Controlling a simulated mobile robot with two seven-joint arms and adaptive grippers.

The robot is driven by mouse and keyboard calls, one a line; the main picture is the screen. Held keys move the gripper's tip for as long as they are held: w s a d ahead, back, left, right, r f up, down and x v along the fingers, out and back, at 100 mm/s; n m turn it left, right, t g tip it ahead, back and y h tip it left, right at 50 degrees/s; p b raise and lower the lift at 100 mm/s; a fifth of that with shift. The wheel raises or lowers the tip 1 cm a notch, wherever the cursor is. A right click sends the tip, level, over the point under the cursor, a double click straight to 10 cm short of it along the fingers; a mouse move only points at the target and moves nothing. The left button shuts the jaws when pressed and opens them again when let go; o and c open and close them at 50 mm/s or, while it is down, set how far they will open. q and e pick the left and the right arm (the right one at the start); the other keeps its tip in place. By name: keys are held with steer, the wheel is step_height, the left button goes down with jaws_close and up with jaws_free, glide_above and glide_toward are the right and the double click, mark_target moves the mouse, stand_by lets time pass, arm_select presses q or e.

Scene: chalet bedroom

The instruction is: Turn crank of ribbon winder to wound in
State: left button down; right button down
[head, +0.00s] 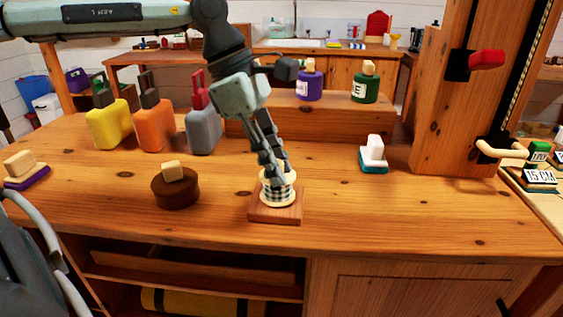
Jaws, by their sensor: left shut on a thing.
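The ribbon winder is a small spool with black-and-white checked ribbon (277,194) between pale discs, on a flat reddish wooden base (288,217) near the front middle of the workbench. My left gripper (273,176) reaches down from above with its fingers at the top of the winder. It is shut on the winder's crank, which the fingers mostly hide. How far the crank is turned cannot be made out. My right gripper is not in view.
A round brown box (175,190) stands left of the winder. Yellow (108,124), orange (155,127) and grey (203,132) bottle-shaped blocks stand behind. A white-and-teal stamp (374,155) and a wooden post (440,100) are to the right. The bench front right is clear.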

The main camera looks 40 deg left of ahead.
arm_select(q)
steer(key=c, duration=1.3)
jaws_free()
steer(key=v, duration=1.2)
steer(key=shift+a, duration=0.1)
